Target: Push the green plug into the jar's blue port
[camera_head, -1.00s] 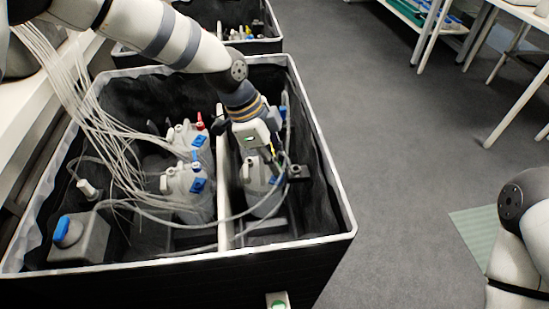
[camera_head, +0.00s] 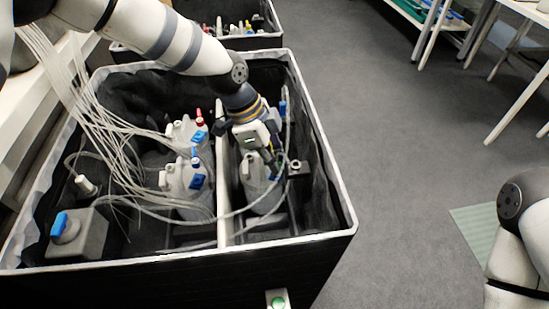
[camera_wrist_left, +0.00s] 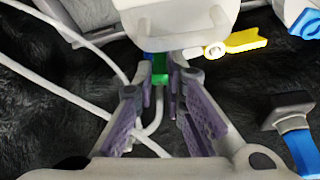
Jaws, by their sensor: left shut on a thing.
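The jar (camera_head: 262,192) stands in the right compartment of the black crate. Its pale body fills the top of the left wrist view (camera_wrist_left: 180,22). My left gripper (camera_head: 271,160) is at the jar's top. In the left wrist view its fingers (camera_wrist_left: 162,72) are closed around the green plug (camera_wrist_left: 161,70), with a pale tube trailing from it. The plug is right at the jar's edge. A little blue shows beside it, probably the blue port, mostly hidden; I cannot tell how far the plug is in. My right gripper is out of view.
The black crate (camera_head: 346,212) has a white divider (camera_head: 223,200). Two more jars (camera_head: 185,180) and a blue-capped container (camera_head: 68,232) stand left of it. Loose tubes cross the crate. A yellow tag (camera_wrist_left: 245,41) lies near the fingers.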

